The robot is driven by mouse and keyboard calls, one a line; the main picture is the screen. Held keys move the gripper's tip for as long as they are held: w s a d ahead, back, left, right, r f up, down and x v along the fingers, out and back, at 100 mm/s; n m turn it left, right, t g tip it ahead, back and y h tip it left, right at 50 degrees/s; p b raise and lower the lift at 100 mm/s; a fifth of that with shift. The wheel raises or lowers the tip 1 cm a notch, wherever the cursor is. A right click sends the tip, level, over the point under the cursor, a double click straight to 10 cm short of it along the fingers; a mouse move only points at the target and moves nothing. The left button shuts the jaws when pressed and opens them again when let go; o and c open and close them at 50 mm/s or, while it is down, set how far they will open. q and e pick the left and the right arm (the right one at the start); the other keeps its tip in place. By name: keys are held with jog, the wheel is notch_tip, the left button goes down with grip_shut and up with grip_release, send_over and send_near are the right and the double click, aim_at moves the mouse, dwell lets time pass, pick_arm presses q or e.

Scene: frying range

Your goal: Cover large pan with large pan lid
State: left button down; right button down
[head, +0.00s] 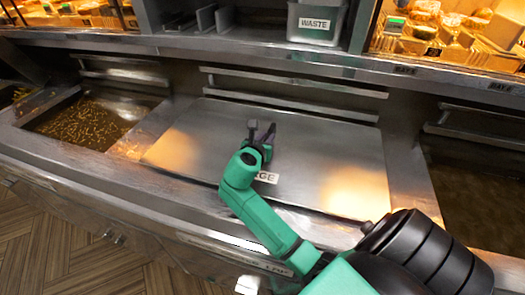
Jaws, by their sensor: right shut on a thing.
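The large pan lid (330,150) is a flat steel sheet with a label, partly hidden by my arm, ending in "GE". It lies over the middle bay of the range, and the large pan beneath it is hidden. A dark line shows under its front edge, and I cannot tell whether it rests fully on the rim. My right gripper (261,131) is over the middle of the lid, just behind the label. It is shut on the lid, apparently at its handle, which is mostly hidden. My left gripper is not in view.
An open fryer bay (85,120) with fries in oil is at left. Another open bay (475,190) with dark oil is at right. Steel rails (290,87) run behind the lid. A waste bin (315,24) and lit food shelves (450,35) stand at the back.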

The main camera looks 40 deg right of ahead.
jog(key=shift+f, duration=0.2)
jog(key=shift+s+a+f, duration=0.1)
jog(key=shift+f+p, duration=0.3)
jog(key=shift+f, duration=0.45)
jog(key=c, duration=0.7)
grip_release()
jog(key=shift+o, duration=1.1)
jog(key=shift+f, duration=0.15)
jog(key=shift+r, duration=0.2)
